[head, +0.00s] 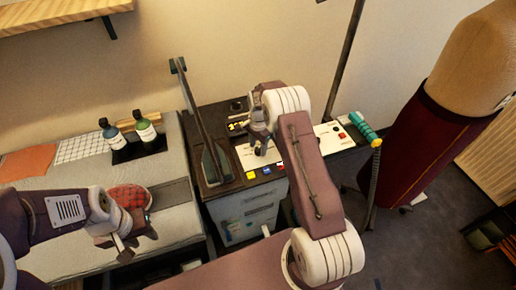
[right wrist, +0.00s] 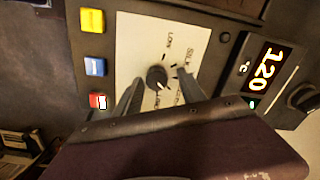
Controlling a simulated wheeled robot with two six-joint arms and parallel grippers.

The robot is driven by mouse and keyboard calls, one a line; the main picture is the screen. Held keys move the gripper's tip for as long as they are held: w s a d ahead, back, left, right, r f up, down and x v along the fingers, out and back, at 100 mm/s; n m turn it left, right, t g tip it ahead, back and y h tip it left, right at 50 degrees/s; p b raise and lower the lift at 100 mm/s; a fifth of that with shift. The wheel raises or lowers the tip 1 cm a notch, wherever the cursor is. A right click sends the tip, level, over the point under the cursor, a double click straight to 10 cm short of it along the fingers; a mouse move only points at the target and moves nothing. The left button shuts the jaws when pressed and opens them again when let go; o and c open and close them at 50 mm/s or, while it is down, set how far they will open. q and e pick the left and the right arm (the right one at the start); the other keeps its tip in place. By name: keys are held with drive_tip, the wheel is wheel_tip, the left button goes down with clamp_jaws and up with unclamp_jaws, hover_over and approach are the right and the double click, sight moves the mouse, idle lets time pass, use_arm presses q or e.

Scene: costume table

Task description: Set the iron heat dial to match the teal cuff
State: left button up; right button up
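The black heat dial (right wrist: 156,77) sits on a white panel (right wrist: 135,40) with printed marks; "LOW" and "SILK" are readable. A lit display (right wrist: 264,68) beside it reads 120 °C; it also shows in the head view (head: 236,126). My right gripper (right wrist: 160,80) has one finger on each side of the dial, with slight gaps visible, so it looks open around it. In the head view my right gripper (head: 261,143) hides the dial.
Yellow (right wrist: 92,21), blue (right wrist: 95,66) and red (right wrist: 98,101) squares line the panel's edge. A red checked pad (head: 128,196) is beside my left gripper. Two bottles (head: 143,131) stand in a black tray. A dress form (head: 440,130) stands at right.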

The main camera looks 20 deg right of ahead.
sight(258, 150)
drive_tip(key=shift+s+f, duration=0.1)
drive_tip(key=shift+s, duration=0.05)
wheel_tip(258, 150, up, 9)
drive_tip(key=b, duration=0.1)
idle(0.3)
drive_tip(key=shift+s, duration=0.1)
